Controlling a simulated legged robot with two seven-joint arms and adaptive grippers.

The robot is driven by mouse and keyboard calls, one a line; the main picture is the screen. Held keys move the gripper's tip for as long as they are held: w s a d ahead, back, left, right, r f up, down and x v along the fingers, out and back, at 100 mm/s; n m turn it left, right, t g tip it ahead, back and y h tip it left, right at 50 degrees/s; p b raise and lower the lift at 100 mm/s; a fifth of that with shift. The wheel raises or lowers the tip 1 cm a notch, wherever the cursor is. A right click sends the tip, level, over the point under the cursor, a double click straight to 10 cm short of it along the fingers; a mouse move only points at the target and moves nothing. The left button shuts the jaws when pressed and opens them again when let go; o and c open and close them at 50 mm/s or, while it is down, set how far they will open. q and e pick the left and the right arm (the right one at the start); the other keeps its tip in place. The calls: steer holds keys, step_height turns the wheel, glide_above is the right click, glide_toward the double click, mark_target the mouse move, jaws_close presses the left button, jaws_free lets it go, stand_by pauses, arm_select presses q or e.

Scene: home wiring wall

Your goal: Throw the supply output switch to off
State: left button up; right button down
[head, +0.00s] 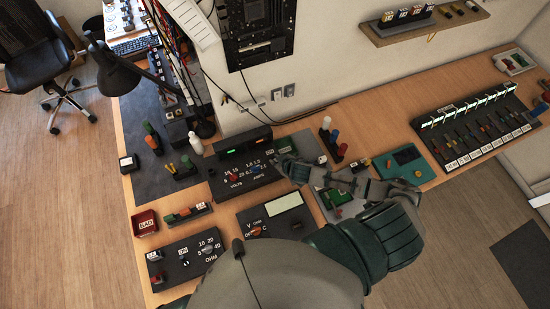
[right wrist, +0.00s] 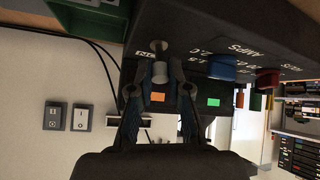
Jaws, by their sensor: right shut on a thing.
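The supply (head: 236,178) is a black box with VOLTS and AMPS dials, a dark display and a lit green patch, in the middle of the head view. In the right wrist view its dark panel (right wrist: 185,60) carries a blue knob (right wrist: 222,66) and a red knob (right wrist: 267,80). The output switch (right wrist: 159,70) is a small pale lever beside a white label. My right gripper (right wrist: 157,82) is shut on the switch lever, with a finger on each side. In the head view the right gripper (head: 284,162) is at the supply's right end and hides the switch.
A meter with a pale screen (head: 283,205) and an OHM box (head: 187,256) lie nearer me. A green board (head: 345,205) lies under my right arm. White and red posts (head: 333,140) stand right of the supply. A black lamp (head: 115,75) stands at left.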

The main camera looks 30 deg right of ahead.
steer(key=shift+s+d+f+t+b, duration=0.1)
steer(key=shift+s+f+t+b, duration=0.4)
steer(key=shift+t+b, duration=0.2)
steer(key=c, duration=1.4)
jaws_free()
steer(key=shift+o, duration=1.4)
steer(key=shift+w+r, duration=0.15)
steer(key=v, duration=1.2)
steer(key=shift+f, duration=0.2)
